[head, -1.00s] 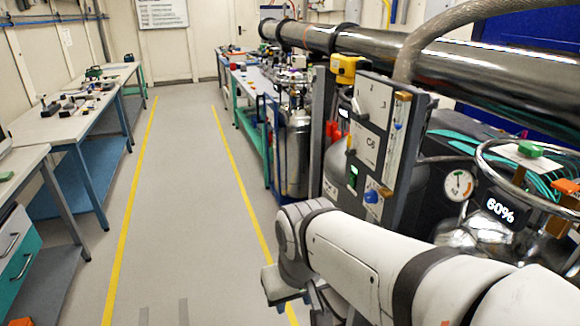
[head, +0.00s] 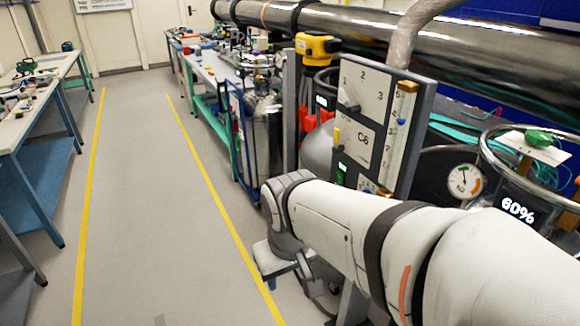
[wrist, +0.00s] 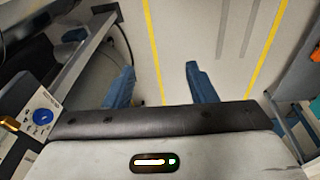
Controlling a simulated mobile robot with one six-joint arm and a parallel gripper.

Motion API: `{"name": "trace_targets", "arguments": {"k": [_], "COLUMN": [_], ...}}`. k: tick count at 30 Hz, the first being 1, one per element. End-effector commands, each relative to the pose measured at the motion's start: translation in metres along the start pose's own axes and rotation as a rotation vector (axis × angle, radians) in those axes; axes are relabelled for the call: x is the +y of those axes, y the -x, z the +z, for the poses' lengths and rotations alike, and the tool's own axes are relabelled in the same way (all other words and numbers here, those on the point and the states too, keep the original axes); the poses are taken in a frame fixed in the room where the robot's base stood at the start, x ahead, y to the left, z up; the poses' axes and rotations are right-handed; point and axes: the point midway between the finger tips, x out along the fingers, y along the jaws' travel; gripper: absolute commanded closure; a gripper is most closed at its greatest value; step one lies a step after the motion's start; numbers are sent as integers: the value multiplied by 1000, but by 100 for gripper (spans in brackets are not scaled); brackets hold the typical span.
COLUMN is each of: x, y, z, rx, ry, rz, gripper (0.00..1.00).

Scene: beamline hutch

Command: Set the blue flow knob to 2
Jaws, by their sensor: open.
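The blue flow knob (wrist: 43,117) shows at the left edge of the wrist view, on a white plate with small markings too small to read. In the head view my arm hides most of that lower part of the grey panel (head: 424,110). My gripper (wrist: 160,68) is open and empty, its two blue fingers apart over bare floor. The knob lies to the left of the fingers and is not touched. In the head view the gripper hangs low in front of the panel, partly hidden by my arm.
The panel also bears a numbered dial with a grey pointer (head: 347,98), a C6 plate and a brass-ended slider scale. The aisle floor (head: 140,200) between yellow lines is clear.

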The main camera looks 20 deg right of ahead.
Motion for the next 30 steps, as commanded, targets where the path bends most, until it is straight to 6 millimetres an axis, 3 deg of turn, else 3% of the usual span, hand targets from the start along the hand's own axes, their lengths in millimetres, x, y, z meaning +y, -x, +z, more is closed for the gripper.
{"name": "trace_targets", "arguments": {"k": [6, 10, 14, 18, 24, 30], "x": [69, 119, 164, 201, 224, 228], "y": [-40, -59, -74, -90, -116, -129], "z": [0, -12, -37, -78, -133, -160], "rx": [-279, -494, -696, -880, -1037, -1086], "ry": [232, 427, 630, 845, 1085, 1189], "rz": [248, 451, 653, 866, 1106, 1217], "gripper": [41, 41, 41, 41, 41, 41]}}
